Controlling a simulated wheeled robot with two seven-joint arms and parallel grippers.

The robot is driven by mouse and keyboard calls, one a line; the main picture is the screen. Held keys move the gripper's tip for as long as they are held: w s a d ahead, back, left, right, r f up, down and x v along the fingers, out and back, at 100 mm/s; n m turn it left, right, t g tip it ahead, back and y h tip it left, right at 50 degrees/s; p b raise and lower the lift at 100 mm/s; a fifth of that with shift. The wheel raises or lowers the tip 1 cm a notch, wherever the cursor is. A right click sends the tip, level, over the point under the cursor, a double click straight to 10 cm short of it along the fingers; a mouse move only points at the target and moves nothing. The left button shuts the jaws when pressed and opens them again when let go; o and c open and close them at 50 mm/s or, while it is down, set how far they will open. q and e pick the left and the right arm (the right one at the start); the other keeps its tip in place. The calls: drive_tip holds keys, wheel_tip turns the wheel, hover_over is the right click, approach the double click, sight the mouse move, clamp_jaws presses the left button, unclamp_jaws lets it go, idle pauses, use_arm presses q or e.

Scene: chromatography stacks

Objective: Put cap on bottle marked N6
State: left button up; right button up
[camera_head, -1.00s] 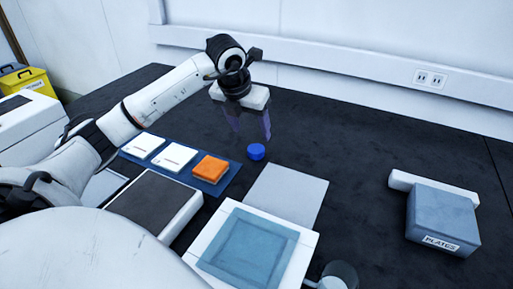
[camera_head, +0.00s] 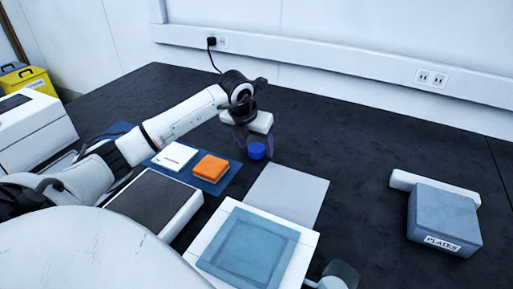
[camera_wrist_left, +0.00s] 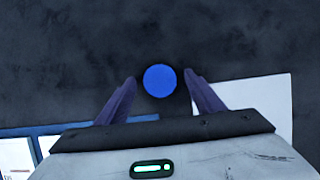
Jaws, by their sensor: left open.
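A round blue cap (camera_head: 256,151) lies on the dark bench, just behind a pale grey sheet. In the left wrist view the blue cap (camera_wrist_left: 160,80) sits between the tips of the two fingers. My left gripper (camera_head: 254,150) is open and points down over the cap, with its translucent purple fingers on either side of it. In the left wrist view the open left gripper (camera_wrist_left: 159,82) shows a gap on both sides of the cap. I see no bottle marked N6 in these views. My right gripper is not in view.
A blue mat (camera_head: 226,187) carries an orange pad (camera_head: 210,168) and a white card (camera_head: 175,156). The grey sheet (camera_head: 286,195) and a white-framed blue panel (camera_head: 207,258) lie in front. A box labelled PLATES (camera_head: 444,215) stands right. The bench's back middle is clear.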

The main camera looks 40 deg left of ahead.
sight(255, 149)
use_arm(q)
drive_tip(key=shift+f, duration=0.1)
drive_tip(key=c, duration=1.1)
wheel_tip(255, 149, up, 10)
drive_tip(key=shift+p, duration=0.35)
